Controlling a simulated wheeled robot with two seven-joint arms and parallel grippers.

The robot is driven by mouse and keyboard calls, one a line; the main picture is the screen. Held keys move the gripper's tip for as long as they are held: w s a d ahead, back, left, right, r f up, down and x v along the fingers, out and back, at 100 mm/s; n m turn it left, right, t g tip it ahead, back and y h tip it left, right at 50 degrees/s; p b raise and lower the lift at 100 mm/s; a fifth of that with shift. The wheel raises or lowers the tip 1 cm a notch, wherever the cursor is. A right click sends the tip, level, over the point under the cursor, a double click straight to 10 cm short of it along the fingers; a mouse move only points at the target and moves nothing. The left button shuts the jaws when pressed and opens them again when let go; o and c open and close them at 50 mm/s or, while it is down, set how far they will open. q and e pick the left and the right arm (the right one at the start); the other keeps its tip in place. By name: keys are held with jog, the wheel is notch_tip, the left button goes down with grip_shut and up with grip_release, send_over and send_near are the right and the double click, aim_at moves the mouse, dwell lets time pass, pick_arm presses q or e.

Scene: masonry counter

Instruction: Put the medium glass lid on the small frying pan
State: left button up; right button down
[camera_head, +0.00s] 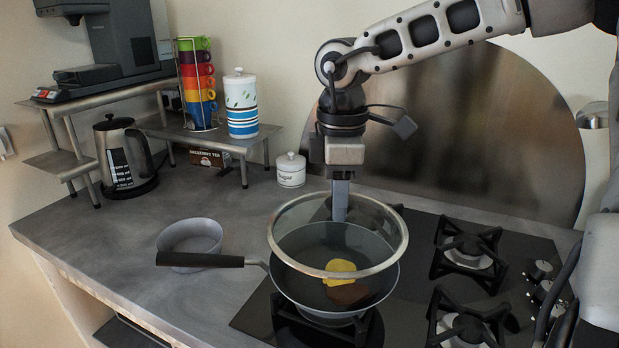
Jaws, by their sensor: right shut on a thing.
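My right gripper (340,203) points straight down and is shut on the medium glass lid (376,222), around its top middle. The lid is clear glass with a wide metal rim and is roughly level. It appears above the small frying pan (312,296), its rim offset toward the back of the pan's rim in the picture. The pan is grey, on the front left burner, with its dark handle (200,260) toward the left. A yellow piece (340,266) and a brown piece (347,293) lie in the pan. The knob is hidden by the gripper. My left gripper is not in view.
A grey bowl (190,240) sits behind the pan handle. A sugar jar (291,170), a kettle (124,158) and a shelf (210,142) with a cup rack (198,85) and canister (241,105) stand further back. Other burners (467,253) are bare at right.

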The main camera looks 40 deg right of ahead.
aim_at(335, 225)
jog(key=shift+w+a, duration=0.15)
jog(key=shift+w, duration=0.1)
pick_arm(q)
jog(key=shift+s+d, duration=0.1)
pick_arm(e)
jog(key=shift+s, duration=0.15)
jog(key=shift+f+b, duration=0.65)
jog(key=shift+f, duration=1.15)
jog(key=shift+f+b, duration=0.9)
jog(key=shift+b, duration=0.15)
jog(key=shift+f, duration=0.15)
pick_arm(q)
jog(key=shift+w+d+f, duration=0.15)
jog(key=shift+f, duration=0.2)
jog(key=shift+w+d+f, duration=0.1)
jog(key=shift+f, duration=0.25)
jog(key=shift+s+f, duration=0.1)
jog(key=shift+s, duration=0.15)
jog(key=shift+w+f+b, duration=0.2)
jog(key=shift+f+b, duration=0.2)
jog(key=shift+b, duration=0.2)
pick_arm(e)
jog(key=shift+f, duration=0.25)
